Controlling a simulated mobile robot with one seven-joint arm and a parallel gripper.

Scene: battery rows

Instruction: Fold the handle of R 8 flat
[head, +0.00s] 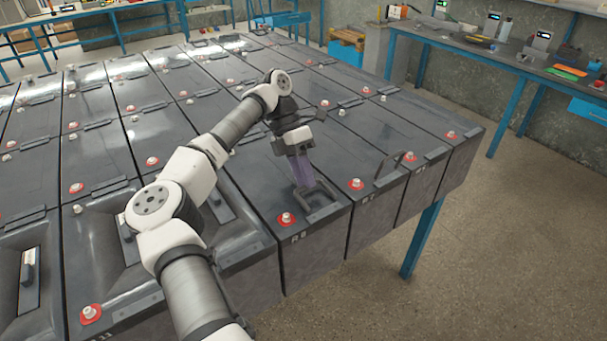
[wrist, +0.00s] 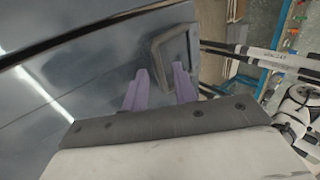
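My gripper (head: 303,184) points down over a dark battery (head: 265,190) in the front row, close to its black loop handle (head: 322,207). In the wrist view the two purple fingers (wrist: 159,82) are apart, with nothing visible held between them. The same handle (wrist: 190,42) shows just beyond the fingertips; I cannot tell if they touch it. It does not look clearly flat or fully upright.
On the battery to the right, another handle (head: 385,163) stands raised. Red-ringed terminals (head: 286,219) dot the battery tops. Batteries fill the blue-legged bench, and the floor (head: 490,250) to the right is clear. A workbench (head: 500,60) with tools stands at the back right.

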